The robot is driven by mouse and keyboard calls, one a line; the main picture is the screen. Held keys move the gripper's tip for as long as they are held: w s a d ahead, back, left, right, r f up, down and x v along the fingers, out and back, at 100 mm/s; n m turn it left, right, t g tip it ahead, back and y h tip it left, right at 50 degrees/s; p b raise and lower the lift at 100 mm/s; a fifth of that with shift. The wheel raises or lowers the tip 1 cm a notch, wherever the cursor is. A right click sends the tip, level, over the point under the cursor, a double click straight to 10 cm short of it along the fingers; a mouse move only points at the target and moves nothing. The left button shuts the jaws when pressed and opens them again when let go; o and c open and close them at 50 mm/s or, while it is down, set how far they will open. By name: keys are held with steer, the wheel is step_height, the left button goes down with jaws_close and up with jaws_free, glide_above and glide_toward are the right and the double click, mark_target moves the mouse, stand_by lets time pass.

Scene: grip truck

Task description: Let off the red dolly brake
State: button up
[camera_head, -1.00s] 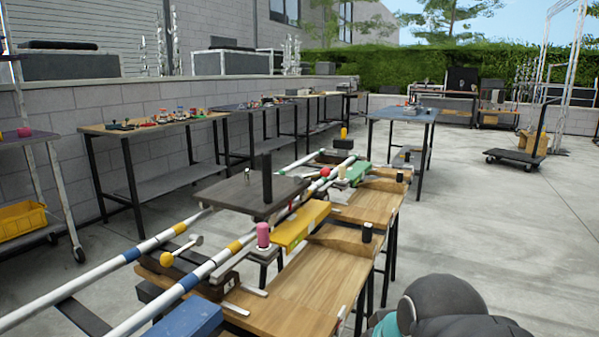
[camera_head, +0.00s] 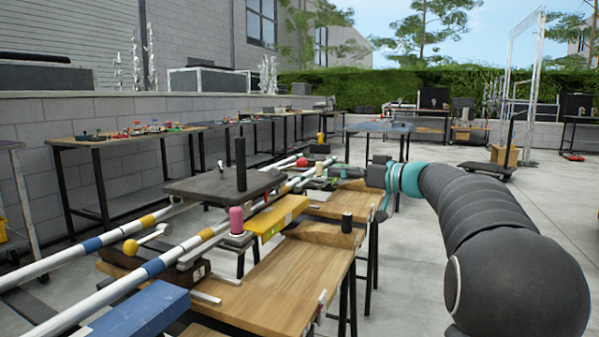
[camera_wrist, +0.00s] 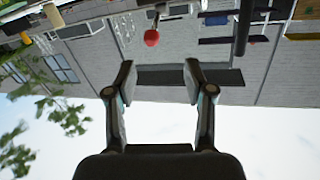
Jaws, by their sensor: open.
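The dolly is a dark flat platform (camera_head: 205,188) with a black post, sitting over two striped rails. A red ball knob (camera_head: 302,161) shows small beyond the platform, near the far rails. A red ball on a pale stem also shows in the wrist view (camera_wrist: 151,37), which is upside down; it looks like the same knob. My gripper (camera_wrist: 160,75) has its two fingers spread with nothing between them. The red ball appears beyond the fingertips and apart from them. In the head view my arm reaches toward the far end of the bench, and the fingers are hard to make out.
A yellow ball lever (camera_head: 130,247) stands by the near rails. Open concrete floor lies to the right.

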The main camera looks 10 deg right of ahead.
mark_target(306, 163)
steer(key=shift+t, duration=0.3)
steer(key=x, duration=0.4)
steer(key=p+x, duration=0.1)
steer(key=x, duration=0.4)
steer(key=w+d+x, duration=0.1)
steer(key=x, duration=0.3)
steer(key=shift+w+a+r+p, duration=0.2)
steer(key=shift+r+p, duration=0.1)
steer(key=shift+p, duration=0.1)
jaws_close()
